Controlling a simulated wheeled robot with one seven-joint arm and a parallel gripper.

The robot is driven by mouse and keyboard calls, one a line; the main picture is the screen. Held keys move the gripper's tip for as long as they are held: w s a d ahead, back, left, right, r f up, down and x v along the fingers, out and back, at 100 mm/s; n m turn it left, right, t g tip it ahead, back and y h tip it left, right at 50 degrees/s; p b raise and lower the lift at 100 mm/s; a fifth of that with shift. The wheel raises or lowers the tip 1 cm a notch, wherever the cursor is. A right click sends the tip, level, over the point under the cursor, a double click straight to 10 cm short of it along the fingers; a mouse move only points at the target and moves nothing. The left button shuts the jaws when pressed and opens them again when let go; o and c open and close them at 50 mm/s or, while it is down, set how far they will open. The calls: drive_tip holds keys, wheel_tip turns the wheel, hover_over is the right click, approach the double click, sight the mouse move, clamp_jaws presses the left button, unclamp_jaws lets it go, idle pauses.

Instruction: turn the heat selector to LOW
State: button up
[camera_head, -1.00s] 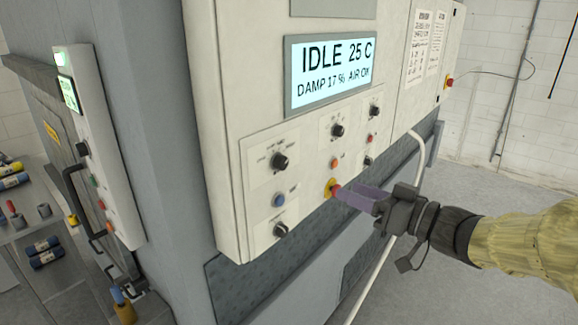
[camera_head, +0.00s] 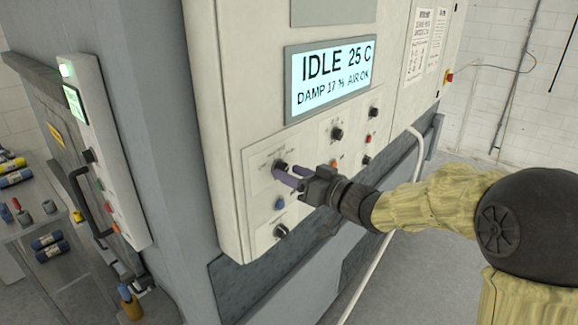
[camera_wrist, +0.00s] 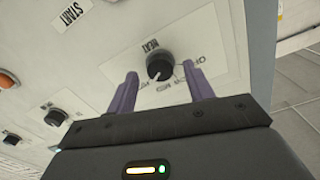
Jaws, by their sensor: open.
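The heat selector (camera_wrist: 160,67) is a round black knob on a pale panel plate, with HEAT printed beside it in the wrist view. Its white pointer mark is towards the lower left of that picture; small position labels are partly hidden by a finger and hard to read. In the head view the knob (camera_head: 280,163) is at the upper left of the control panel. My gripper (camera_head: 287,173) is open there, with its purple fingers at the knob. In the wrist view one finger is on each side of the knob, with visible gaps; I cannot tell how deep they reach.
A display (camera_head: 331,78) above reads IDLE 25 C. Below the selector are a blue button (camera_head: 279,202) and another black knob (camera_head: 281,231). More knobs and buttons are to the right. A white hose (camera_head: 401,200) hangs at the panel's right side.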

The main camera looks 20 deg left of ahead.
drive_tip(key=shift+x, duration=0.8)
drive_tip(key=c, duration=1)
